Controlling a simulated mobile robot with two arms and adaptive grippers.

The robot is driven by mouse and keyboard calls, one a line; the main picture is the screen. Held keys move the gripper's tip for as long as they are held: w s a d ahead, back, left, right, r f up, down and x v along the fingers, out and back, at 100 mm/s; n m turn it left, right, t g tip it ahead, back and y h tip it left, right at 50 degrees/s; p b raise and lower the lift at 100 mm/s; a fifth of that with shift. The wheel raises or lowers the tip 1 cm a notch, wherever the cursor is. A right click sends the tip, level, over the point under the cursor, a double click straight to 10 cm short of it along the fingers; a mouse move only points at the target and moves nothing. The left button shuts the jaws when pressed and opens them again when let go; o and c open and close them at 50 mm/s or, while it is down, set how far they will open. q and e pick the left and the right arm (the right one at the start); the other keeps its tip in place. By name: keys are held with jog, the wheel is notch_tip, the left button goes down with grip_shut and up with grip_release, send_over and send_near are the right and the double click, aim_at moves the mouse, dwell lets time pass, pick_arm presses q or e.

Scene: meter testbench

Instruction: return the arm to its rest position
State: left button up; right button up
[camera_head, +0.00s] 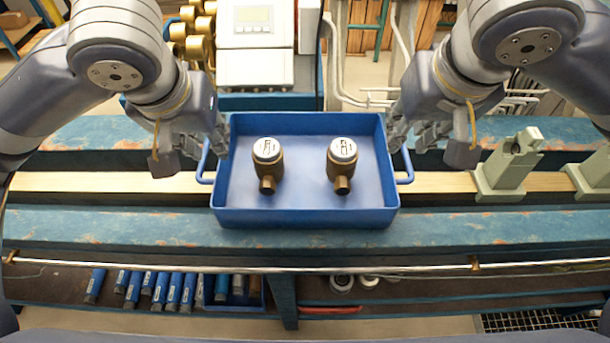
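My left gripper (190,152) hangs just left of the blue tray (305,215), near its left handle. Its fingers are spread apart, with nothing seen between them. My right gripper (432,146) hangs just right of the tray, near its right handle, also with spread fingers and nothing seen between them. Whether either touches the tray's rim or handle I cannot tell. The tray sits level on the bench. A left meter (267,165) and a right meter (342,163), brass with pale round dials, stand apart inside it.
Grey-green clamps (508,165) stand on the bench (110,225) at right. A white device with a display (255,40) and brass cylinders (192,35) are behind the tray. A metal rail (390,268) runs along the front, above a shelf with blue-handled tools (160,290).

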jog(key=shift+s+r, duration=0.1)
jog(key=shift+r, duration=0.1)
jog(key=shift+r, duration=0.1)
dwell(0.4)
